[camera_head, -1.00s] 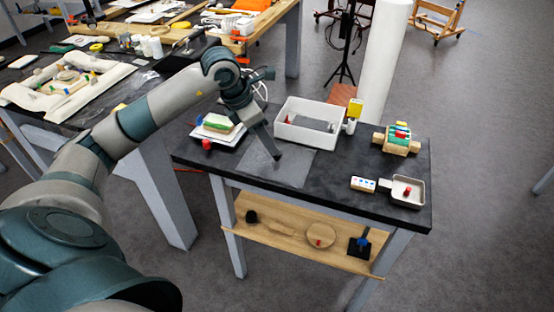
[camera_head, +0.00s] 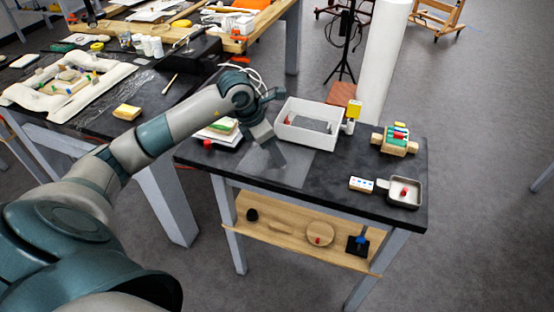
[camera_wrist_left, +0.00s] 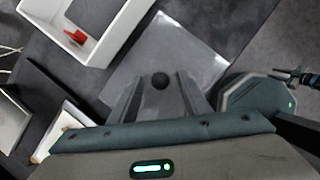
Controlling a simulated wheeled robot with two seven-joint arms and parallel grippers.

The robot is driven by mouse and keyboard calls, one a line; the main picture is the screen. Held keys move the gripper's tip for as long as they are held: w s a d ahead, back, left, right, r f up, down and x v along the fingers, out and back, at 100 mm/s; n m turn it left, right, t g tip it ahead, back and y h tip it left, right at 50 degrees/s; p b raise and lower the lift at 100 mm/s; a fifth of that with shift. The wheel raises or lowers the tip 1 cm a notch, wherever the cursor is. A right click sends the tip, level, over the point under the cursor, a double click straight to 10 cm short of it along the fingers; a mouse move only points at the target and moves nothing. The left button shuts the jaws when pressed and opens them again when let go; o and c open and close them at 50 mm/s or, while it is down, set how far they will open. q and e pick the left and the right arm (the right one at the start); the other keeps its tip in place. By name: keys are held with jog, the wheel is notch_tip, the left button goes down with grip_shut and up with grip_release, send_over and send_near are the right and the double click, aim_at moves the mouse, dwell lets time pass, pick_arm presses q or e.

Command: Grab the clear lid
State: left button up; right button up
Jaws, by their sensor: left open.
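The clear lid (camera_head: 295,168) is a see-through flat sheet lying on the dark tabletop in front of the white box. My left gripper (camera_head: 277,158) is over the lid, pointing down. I cannot tell how far the fingertips are above the sheet. My right gripper is not in view.
The white open box (camera_head: 309,122) stands just behind the lid with a red piece inside. A dark tray with stacked items (camera_head: 217,132) is left of it. A wooden rack (camera_head: 396,140), a small block (camera_head: 361,184) and a metal pan (camera_head: 405,192) stand to the right.

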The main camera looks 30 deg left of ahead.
pick_arm(q)
grip_shut()
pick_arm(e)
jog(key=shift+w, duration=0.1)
pick_arm(q)
jog(key=shift+r, duration=0.1)
